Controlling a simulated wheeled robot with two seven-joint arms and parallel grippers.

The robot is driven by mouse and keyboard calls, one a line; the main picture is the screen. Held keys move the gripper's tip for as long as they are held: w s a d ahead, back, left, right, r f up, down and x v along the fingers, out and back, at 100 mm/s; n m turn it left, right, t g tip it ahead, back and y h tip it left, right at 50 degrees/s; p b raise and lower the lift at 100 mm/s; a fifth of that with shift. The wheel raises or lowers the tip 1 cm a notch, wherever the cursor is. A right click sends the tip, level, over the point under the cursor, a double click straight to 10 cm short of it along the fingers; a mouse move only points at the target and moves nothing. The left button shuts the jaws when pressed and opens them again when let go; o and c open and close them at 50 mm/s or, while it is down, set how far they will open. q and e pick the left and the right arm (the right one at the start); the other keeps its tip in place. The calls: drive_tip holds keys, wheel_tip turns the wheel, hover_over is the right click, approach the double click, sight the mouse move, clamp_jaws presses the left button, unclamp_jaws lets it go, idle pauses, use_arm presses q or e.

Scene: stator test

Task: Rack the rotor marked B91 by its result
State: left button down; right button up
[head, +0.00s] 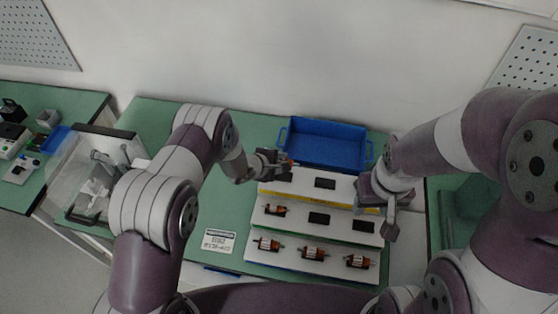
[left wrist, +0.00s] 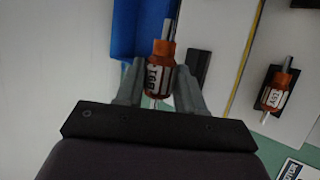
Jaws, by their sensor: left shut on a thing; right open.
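My left gripper (head: 284,160) is shut on an orange rotor (left wrist: 158,74) with a metal shaft; its white label appears to read B91. It holds this rotor over the back-left part of the white stepped rack (head: 300,192), near the blue bin. The rack's top step shows black empty cradles (head: 325,183). The middle step has one rotor (head: 274,210) at its left and two empty cradles (head: 319,218). That rotor also shows in the left wrist view (left wrist: 275,90). The front step bears three rotors (head: 313,253). My right gripper (head: 385,208) is open at the rack's right edge, partly hiding it.
An empty blue bin (head: 325,143) stands behind the rack. A white label card (head: 218,240) lies on the green table left of the rack. A tester with a clear cover (head: 95,185) stands at the left. Small devices (head: 20,140) sit on the far-left bench.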

use_arm(q)
drive_tip(key=shift+f, duration=0.5)
drive_tip(key=shift+s+a+f+b, duration=0.2)
drive_tip(key=shift+s+f+b, duration=0.1)
drive_tip(key=shift+f+b, duration=0.7)
drive_tip(key=shift+b, duration=0.15)
drive_tip(key=shift+w+d, duration=0.15)
drive_tip(key=shift+w, duration=0.1)
drive_tip(key=shift+s+f, duration=0.1)
drive_tip(key=shift+s, duration=0.05)
